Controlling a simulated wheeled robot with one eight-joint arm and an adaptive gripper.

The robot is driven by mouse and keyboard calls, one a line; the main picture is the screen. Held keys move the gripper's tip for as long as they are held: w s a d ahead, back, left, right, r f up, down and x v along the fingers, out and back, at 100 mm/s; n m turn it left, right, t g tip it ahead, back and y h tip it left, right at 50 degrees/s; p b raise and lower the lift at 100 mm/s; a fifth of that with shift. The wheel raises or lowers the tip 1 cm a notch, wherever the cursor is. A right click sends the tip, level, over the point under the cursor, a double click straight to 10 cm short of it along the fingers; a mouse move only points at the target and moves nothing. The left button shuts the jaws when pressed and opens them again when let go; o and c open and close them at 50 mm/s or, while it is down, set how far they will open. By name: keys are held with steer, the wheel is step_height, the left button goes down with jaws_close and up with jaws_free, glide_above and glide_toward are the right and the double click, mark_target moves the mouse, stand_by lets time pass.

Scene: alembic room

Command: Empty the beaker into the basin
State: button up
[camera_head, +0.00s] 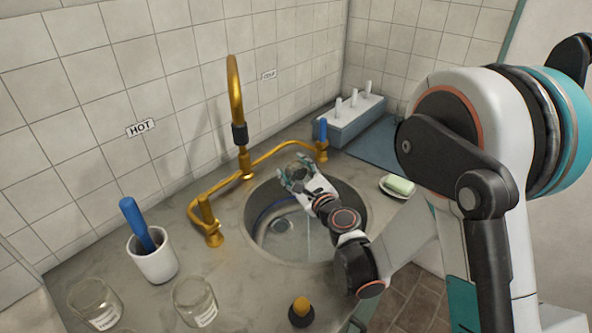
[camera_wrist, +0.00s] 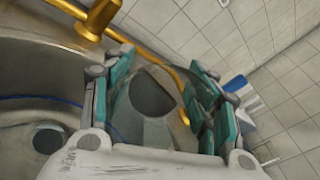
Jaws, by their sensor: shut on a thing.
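My gripper (camera_head: 296,174) is over the round grey basin (camera_head: 352,202), inside its outline in the head view. It is shut on a clear glass beaker (camera_wrist: 152,97), which shows between the teal finger pads in the wrist view. The beaker appears tilted, with a dark rounded opening or inside surface facing the wrist camera. How much liquid is in it, I cannot tell. In the head view a faint pale vertical streak runs below the gripper into the basin. The basin's drain (camera_wrist: 48,138) and curved wall fill the left of the wrist view.
A brass tap (camera_head: 236,100) with side valves stands behind the basin. A white cup (camera_head: 154,263) with a blue-handled tool and glass jars (camera_head: 194,300) stand at the front left. A soap dish (camera_head: 397,187) is right of the basin, a grey rack (camera_head: 350,122) behind.

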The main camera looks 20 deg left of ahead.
mark_target(295, 164)
steer(key=shift+r+g+p, duration=0.3)
steer(key=shift+p, duration=0.4)
steer(key=g+h+p, duration=0.1)
steer(key=p, duration=0.1)
steer(key=r+g+h+p, duration=0.1)
steer(key=p, duration=0.2)
steer(key=shift+m+g+h, duration=0.3)
steer(key=shift+g, duration=0.1)
steer(key=g+p, duration=0.1)
steer(key=g+h+p, duration=0.1)
steer(key=p, duration=0.1)
steer(key=shift+r+h, duration=0.3)
steer(key=shift+r, duration=0.1)
steer(key=g+h+p, duration=0.1)
steer(key=p, duration=0.1)
steer(key=m+g+h+p, duration=0.1)
steer(key=g+p, duration=0.1)
steer(key=shift+w+r+g, duration=0.1)
steer(key=shift+r+g, duration=0.2)
steer(key=shift+g+h+p, duration=0.4)
steer(key=shift+g+h, duration=0.4)
steer(key=shift+g, duration=0.1)
steer(key=s+f+b, duration=0.5)
steer(key=s+f, duration=0.1)
steer(key=s, duration=0.1)
steer(key=shift+d, duration=0.35)
